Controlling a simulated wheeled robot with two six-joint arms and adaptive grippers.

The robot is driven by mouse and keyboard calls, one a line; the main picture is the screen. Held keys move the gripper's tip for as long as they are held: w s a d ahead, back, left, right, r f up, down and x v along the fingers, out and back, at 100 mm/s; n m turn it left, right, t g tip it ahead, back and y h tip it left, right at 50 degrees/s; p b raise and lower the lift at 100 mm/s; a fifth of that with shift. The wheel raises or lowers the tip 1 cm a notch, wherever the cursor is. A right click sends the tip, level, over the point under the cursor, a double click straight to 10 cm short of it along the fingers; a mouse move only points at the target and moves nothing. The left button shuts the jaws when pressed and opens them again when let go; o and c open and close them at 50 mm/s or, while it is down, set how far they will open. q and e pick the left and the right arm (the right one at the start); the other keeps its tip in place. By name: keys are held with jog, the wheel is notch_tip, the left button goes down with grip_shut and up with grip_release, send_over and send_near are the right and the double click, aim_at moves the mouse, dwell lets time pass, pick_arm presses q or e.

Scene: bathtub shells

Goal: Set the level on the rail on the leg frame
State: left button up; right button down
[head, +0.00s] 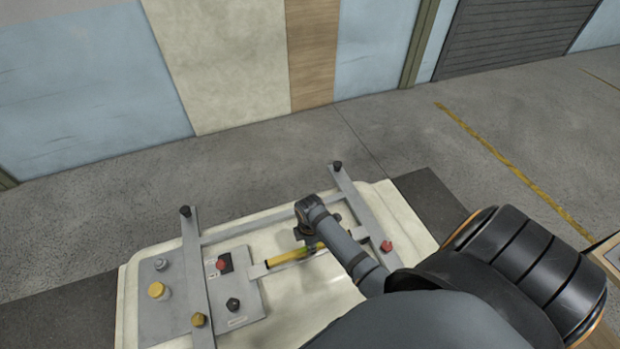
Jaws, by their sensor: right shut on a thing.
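The yellow level (286,258) shows in the head view over the pale tub shell, in line with the near grey rail (258,271) of the leg frame (192,262). My right gripper (314,243) reaches in from the right and is shut on the level near its right end. The gripper and wrist hide that end. The level covers part of the near rail, and I cannot tell whether it touches the rail or is just above it. My left gripper is not in view.
The frame has a far rail (268,219) and upright black-capped posts at its back corners. Red, yellow and black knobs stand on the frame and the grey plate (238,290). The tub shell (128,300) lies underneath. Open concrete floor (400,150) lies behind.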

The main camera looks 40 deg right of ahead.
jog(key=c, duration=1.2)
grip_release()
jog(key=shift+r, duration=0.1)
jog(key=shift+r, duration=0.35)
notch_tip(320, 180, up, 11)
jog(key=b, duration=0.2)
jog(key=shift+b, duration=0.4)
